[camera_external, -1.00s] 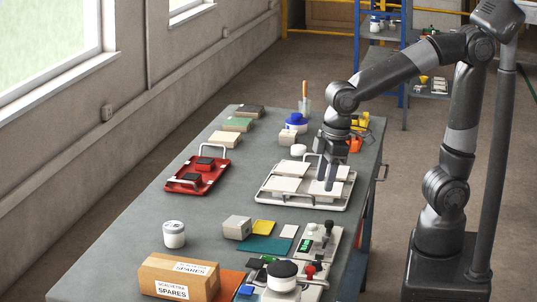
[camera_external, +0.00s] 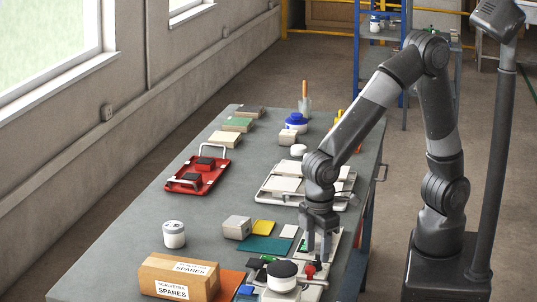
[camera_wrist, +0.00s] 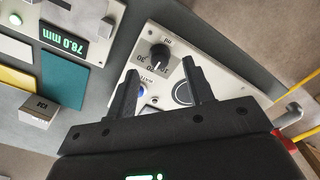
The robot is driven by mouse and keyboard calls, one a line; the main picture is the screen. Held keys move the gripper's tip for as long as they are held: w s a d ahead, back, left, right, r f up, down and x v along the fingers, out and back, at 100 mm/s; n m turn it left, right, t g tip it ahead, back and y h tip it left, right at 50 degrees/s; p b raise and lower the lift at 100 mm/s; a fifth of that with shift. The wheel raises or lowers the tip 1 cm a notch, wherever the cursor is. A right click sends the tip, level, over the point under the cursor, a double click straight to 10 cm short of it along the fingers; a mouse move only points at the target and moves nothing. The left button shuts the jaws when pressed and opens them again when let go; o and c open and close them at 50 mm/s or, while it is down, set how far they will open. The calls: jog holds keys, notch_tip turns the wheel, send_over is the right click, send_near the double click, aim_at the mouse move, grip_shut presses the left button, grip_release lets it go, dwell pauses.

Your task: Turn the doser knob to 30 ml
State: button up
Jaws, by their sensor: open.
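The doser panel (camera_wrist: 220,72) is a light grey plate in the wrist view, with printed numbers and lettering that appear upside down. Its black knob (camera_wrist: 159,54) stands near the panel's upper left, with a "30" mark beside it; its exact setting is too small to read surely. My gripper (camera_wrist: 160,67) is open, its two dark fingers reaching toward the knob, one to each side in the picture; contact is not visible. In the external view my gripper (camera_external: 319,253) points down over the table's near right part and hides the knob.
A device with a green "78.0 mm" display (camera_wrist: 62,36) stands beside the panel. A red knob (camera_external: 310,271), a black-topped white jar (camera_external: 282,277) and a spares box (camera_external: 178,277) are close by. The white tray (camera_external: 270,196) with tiles lies behind my gripper.

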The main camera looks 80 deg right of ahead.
aim_at(317, 261)
jog(key=shift+f, duration=1.65)
jog(key=c, duration=1)
jog(key=m, duration=0.4)
jog(key=shift+m, duration=2.2)
